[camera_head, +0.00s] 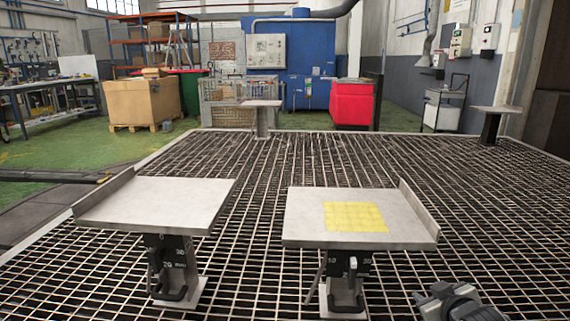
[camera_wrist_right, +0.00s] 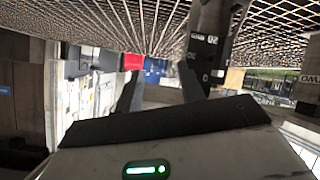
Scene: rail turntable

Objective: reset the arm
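My right gripper (camera_head: 447,298) shows at the bottom right of the head view, grey and partly cut off by the lower edge. It is low in front of the right-hand stand and apart from it. In the right wrist view its two dark fingers (camera_wrist_right: 158,76) stand apart with a gap between them and nothing held. That view looks upside down, with the grating at the top and a stand's dark post close behind the fingers. My left gripper and arm are out of view.
Two near stands carry a bare left plate (camera_head: 160,204) and a right plate (camera_head: 300,218) with a yellow grid patch (camera_head: 354,216). Two smaller stands (camera_head: 262,118) (camera_head: 493,124) stand farther back. The metal grating (camera_head: 262,215) between them is clear.

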